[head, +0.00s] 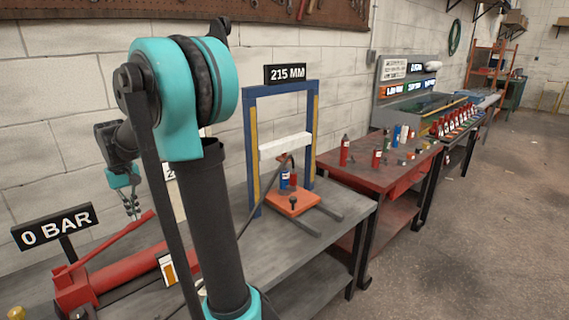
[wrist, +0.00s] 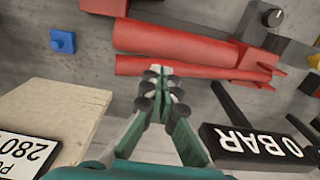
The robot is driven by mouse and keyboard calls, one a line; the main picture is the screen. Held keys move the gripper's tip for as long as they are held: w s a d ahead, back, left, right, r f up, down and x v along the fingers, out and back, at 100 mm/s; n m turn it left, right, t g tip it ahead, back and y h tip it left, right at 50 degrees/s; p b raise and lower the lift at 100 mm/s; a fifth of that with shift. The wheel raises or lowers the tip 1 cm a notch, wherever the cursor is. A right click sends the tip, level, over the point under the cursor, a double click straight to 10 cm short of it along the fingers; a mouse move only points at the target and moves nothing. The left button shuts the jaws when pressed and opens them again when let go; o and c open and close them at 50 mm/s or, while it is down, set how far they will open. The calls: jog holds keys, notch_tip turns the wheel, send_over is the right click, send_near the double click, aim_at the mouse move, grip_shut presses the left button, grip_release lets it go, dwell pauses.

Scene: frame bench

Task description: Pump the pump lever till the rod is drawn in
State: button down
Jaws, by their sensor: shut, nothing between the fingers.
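The red pump (head: 75,288) stands at the lower left of the bench in the head view. Its red pump lever (head: 112,238) slopes up to the right, above a thick red cylinder (head: 135,270). In the wrist view the lever (wrist: 205,70) lies beside the wider cylinder (wrist: 175,40). My gripper (head: 133,214) is shut and empty near the lever's raised end. Its tips (wrist: 158,72) overlap the lever in the wrist view; I cannot tell whether they touch. The sign (head: 53,228) reads 0 BAR. I cannot make out the rod; my arm hides part of the bench.
A blue press frame (head: 250,140) with a 215 MM sign (head: 285,74) stands further right on the bench (head: 265,262). A pale block (wrist: 55,110) with a 280 label lies near my gripper. A red table (head: 350,165) stands beyond. The floor at right is clear.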

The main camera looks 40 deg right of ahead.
jog(key=shift+f, duration=3.55)
jog(key=shift+r, duration=4.2)
jog(key=shift+f, duration=0.1)
jog(key=shift+f, duration=4.1)
jog(key=shift+d+r, duration=0.1)
jog(key=shift+r, duration=4.1)
jog(key=shift+f, duration=0.1)
